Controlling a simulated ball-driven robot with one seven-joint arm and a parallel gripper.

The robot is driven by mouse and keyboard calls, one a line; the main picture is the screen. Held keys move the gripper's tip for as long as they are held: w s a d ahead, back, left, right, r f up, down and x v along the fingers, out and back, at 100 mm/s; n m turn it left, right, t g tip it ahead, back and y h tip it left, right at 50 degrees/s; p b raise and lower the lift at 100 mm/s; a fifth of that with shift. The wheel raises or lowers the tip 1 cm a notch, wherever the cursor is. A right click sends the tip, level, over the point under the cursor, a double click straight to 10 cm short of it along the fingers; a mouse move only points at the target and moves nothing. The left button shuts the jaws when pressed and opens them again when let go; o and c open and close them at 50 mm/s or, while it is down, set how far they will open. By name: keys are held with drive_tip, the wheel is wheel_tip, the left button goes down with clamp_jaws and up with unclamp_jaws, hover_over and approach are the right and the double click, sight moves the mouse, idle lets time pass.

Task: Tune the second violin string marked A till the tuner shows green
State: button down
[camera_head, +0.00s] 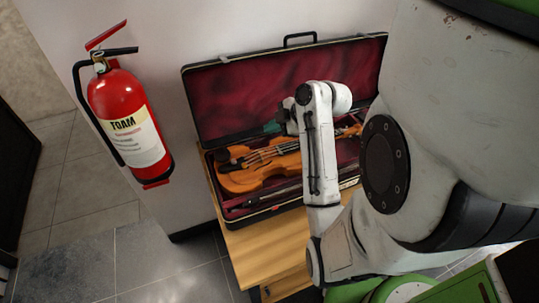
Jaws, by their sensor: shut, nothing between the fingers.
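The orange-brown violin (240,180) lies in an open case (230,100) with dark red lining. Its body is at the left and its neck runs to the right behind my arm. A small part near the scroll (354,131) shows right of my arm. The pegs and any A mark are too small or hidden to tell. I cannot make out a tuner. My gripper (270,128) is a small dark shape left of my wrist, above the violin's upper edge. It looks shut and empty, and its fingertips are hard to see. I cannot tell whether it touches anything.
The case rests on a wooden table (250,250) against a white wall. Its lid stands open at the back. A red foam extinguisher (125,120) hangs on the wall at the left. Tiled floor (150,260) is clear at the lower left. My arm covers the right side.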

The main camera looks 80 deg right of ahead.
wheel_tip(320, 180, down, 6)
drive_tip(key=b, duration=0.4)
drive_tip(key=shift+f, duration=0.25)
drive_tip(key=shift+b, duration=0.3)
idle(1.3)
drive_tip(key=shift+f, duration=0.4)
drive_tip(key=shift+f+b, duration=0.3)
idle(0.6)
drive_tip(key=shift+r, duration=0.1)
drive_tip(key=shift+r+p, duration=0.65)
drive_tip(key=shift+p, duration=0.05)
wheel_tip(320, 180, up, 5)
drive_tip(key=p, duration=0.4)
idle(0.5)
